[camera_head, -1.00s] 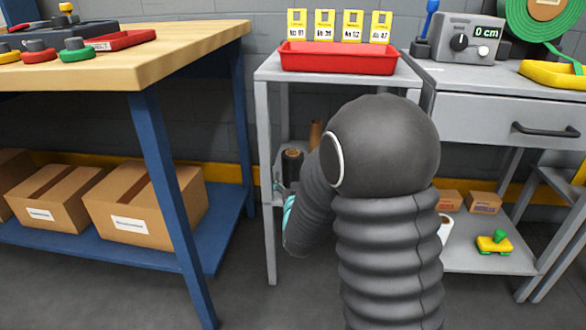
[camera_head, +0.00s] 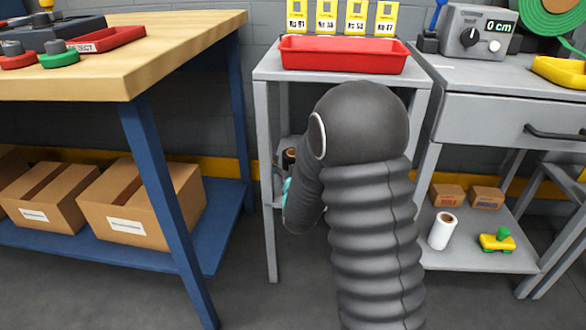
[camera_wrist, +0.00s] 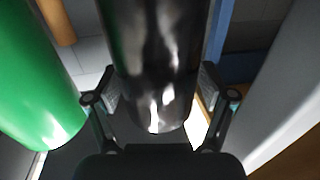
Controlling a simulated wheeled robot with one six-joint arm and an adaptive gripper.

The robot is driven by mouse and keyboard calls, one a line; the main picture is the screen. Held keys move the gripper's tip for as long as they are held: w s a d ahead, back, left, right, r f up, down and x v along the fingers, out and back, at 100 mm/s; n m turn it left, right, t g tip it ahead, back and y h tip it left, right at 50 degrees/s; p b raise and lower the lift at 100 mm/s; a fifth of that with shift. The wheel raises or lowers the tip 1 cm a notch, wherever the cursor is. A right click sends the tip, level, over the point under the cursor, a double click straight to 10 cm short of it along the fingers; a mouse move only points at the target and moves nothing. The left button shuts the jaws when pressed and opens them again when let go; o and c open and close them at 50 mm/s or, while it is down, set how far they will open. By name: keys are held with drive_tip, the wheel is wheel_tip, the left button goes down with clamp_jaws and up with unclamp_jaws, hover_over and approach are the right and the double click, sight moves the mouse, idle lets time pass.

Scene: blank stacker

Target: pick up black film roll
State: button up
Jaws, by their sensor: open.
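The black film roll (camera_wrist: 155,60) is a glossy dark cylinder in the middle of the wrist view. My gripper (camera_wrist: 155,90) is open, with one finger on each side of the roll; I cannot tell whether either finger touches it. In the head view the roll (camera_head: 290,157) shows only in part on the lower shelf of the grey stand, left of my arm. My arm hides most of that shelf, and my gripper's fingers are hidden there.
A green cylinder (camera_wrist: 35,80) stands close left of my gripper, and a brown one (camera_wrist: 58,20) is behind it. The grey stand's leg (camera_head: 268,190) is near my arm. A red tray (camera_head: 340,56) sits above. A white roll (camera_head: 442,230) is on the right-hand shelf.

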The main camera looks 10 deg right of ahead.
drive_tip(key=shift+d, duration=0.1)
drive_tip(key=c, duration=1.2)
drive_tip(key=shift+c, duration=0.5)
drive_tip(key=shift+r, duration=0.1)
